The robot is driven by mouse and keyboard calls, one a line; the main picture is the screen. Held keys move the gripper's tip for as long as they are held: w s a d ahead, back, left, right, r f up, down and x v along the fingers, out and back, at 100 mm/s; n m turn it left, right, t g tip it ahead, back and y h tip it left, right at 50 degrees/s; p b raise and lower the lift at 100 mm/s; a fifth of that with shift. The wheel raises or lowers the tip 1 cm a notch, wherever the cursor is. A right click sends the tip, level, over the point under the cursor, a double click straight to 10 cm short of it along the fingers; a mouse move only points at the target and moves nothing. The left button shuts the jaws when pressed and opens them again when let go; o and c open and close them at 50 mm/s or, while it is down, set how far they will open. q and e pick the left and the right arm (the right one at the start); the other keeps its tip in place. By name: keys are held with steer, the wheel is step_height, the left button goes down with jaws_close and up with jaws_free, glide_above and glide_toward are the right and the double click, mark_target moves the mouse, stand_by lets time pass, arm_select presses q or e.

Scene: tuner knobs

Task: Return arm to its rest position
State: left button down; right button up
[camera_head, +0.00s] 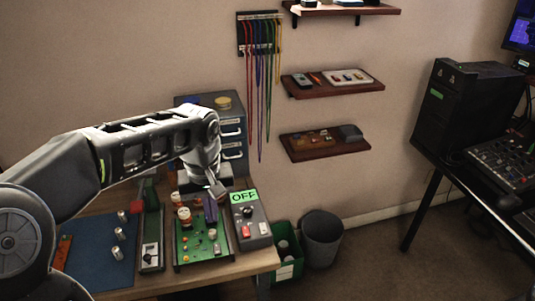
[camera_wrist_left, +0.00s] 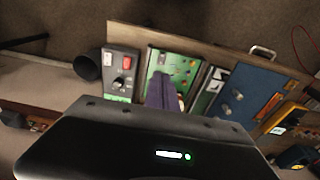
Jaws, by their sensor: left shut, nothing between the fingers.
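My left arm reaches in from the left in the head view and bends down over the workbench. My left gripper (camera_head: 217,190) points down above the back of the green circuit board (camera_head: 205,245), left of the grey control box (camera_head: 252,228) with its green OFF display. It is shut with nothing held. A purple piece (camera_head: 210,208) shows just below the gripper; it also shows in the left wrist view (camera_wrist_left: 160,90), and I cannot tell whether they touch. The wrist view also shows the green board (camera_wrist_left: 185,65) and the control box (camera_wrist_left: 120,75). My right gripper is not in view.
A blue mat (camera_head: 95,255) with several silver knobs lies on the workbench's left. A drawer cabinet (camera_head: 232,130) stands behind. Wall shelves (camera_head: 325,146) and hanging cables (camera_head: 262,90) are at the back. A grey bin (camera_head: 322,238) stands on the floor right of the bench.

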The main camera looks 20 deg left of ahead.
arm_select(q)
steer(key=d+f, duration=0.2)
steer(key=f, duration=0.2)
steer(key=w+d+f+m+h, duration=0.1)
steer(key=d+f, duration=0.2)
steer(key=f, duration=0.1)
steer(key=d+f+m, duration=0.1)
steer(key=d+f, duration=0.1)
steer(key=f, duration=0.2)
steer(key=shift+w+d+f+h, duration=0.35)
steer(key=shift+d+h, duration=0.05)
steer(key=s+d+f+m+h, duration=0.15)
steer(key=s+d+f, duration=0.25)
steer(key=d+f, duration=0.4)
steer(key=s+d+f+m+h, duration=0.15)
steer(key=s+d+f, duration=0.35)
steer(key=f, duration=0.6)
steer(key=s+d+f, duration=0.4)
steer(key=s+f, duration=0.2)
steer(key=s, duration=0.3)
steer(key=shift+d+m, duration=0.25)
steer(key=shift+m, duration=0.05)
steer(key=shift+a, duration=0.1)
